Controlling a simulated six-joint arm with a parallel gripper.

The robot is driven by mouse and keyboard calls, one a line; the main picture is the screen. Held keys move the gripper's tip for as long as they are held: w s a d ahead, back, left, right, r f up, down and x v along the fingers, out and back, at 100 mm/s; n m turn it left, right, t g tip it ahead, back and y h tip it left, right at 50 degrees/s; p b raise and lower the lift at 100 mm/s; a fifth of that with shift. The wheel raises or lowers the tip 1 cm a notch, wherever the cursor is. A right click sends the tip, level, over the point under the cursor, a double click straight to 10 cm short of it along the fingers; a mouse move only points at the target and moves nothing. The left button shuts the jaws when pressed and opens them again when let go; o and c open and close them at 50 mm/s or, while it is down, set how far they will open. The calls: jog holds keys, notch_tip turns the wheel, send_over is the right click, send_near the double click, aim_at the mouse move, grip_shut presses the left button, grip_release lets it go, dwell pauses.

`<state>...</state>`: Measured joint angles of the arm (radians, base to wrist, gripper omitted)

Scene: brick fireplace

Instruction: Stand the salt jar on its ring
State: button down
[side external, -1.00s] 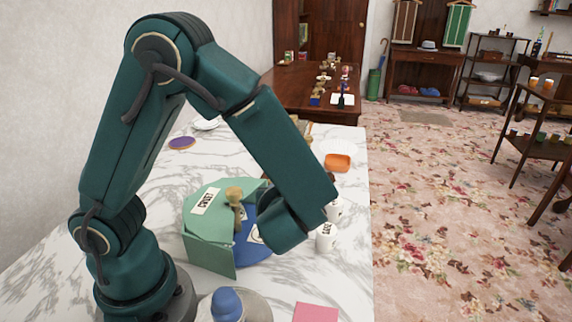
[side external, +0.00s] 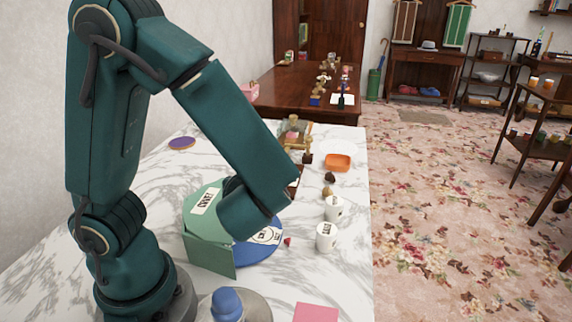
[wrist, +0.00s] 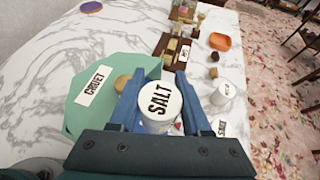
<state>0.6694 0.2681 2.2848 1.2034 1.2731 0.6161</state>
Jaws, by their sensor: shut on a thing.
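The salt jar (wrist: 160,103) is white with a black SALT label on its lid and sits between the blue fingers of my gripper (wrist: 157,88) in the wrist view. My gripper is shut on it.
The green CRUET panels (side external: 208,255) stand at the board's left, close to my gripper. A wooden knob (wrist: 122,83) is beside my left finger. Two white labelled pots (side external: 334,208) (side external: 326,237) stand at the right. An orange dish (side external: 338,162) lies farther back.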

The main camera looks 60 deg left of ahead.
notch_tip(320, 180, down, 10)
jog(key=shift+r, duration=0.25)
jog(key=shift+w+a, duration=0.45)
jog(key=shift+a, duration=0.45)
jog(key=shift+w+a, duration=0.45)
jog(key=shift+a, duration=0.4)
jog(key=shift+w+f, duration=0.1)
jog(key=shift+f, duration=0.5)
jog(key=shift+f, duration=0.15)
jog(key=c, duration=0.6)
grip_release()
jog(key=shift+c, duration=0.2)
jog(key=v, duration=1.2)
